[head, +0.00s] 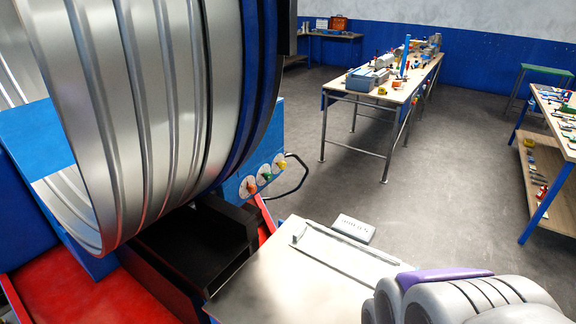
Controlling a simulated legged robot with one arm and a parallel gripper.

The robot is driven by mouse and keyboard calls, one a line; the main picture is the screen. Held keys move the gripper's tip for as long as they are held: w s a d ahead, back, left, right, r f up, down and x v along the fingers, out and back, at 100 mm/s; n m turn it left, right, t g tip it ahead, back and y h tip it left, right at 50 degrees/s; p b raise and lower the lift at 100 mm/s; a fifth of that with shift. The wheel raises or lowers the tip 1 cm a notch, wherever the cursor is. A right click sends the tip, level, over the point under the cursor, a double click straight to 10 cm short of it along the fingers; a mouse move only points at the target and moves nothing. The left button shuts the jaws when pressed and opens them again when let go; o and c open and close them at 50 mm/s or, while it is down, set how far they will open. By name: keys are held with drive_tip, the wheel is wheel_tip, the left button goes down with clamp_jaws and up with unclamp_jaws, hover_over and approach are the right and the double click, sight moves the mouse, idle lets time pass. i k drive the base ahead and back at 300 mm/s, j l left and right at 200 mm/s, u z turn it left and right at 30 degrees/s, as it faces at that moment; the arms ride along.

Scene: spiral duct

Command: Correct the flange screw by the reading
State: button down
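A large ribbed metal spiral duct (145,100) fills the left of the head view, with a dark blue ring (257,80) at its right end. A blue panel beside it carries round dials or knobs (263,174) with red, green and yellow centres; no reading on them is legible. A small grey box (354,228) with dark marks on top shows just past a pale metal table; the marks are too small to read. I cannot make out a flange screw. My gripper is not in view; a grey rounded part with purple trim at bottom right seems to be mine.
The pale table (290,285) bears a long flat strip (340,250) and a small upright piece. A black tray (190,245) and red base (85,290) lie under the duct. Benches with tools (385,95) stand behind and at right (545,160). The grey floor between is clear.

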sight(282, 164)
drive_tip(key=u, duration=2.65)
drive_tip(key=l+u, duration=0.15)
drive_tip(key=u, duration=0.3)
drive_tip(key=k+u, duration=0.15)
drive_tip(key=u, duration=0.3)
drive_tip(key=k+l+u, duration=0.1)
drive_tip(key=u, duration=0.35)
drive_tip(key=k+u, duration=0.1)
drive_tip(key=u, duration=0.4)
drive_tip(key=k+u, duration=0.3)
drive_tip(key=k, duration=0.6)
drive_tip(key=k+j+u, duration=0.1)
drive_tip(key=k+u, duration=0.15)
drive_tip(key=k, duration=0.6)
drive_tip(key=k+z, duration=0.15)
drive_tip(key=z, duration=0.3)
drive_tip(key=k+l+z, duration=0.1)
drive_tip(key=z, duration=0.35)
drive_tip(key=k+l+z, duration=0.15)
drive_tip(key=z, duration=2.75)
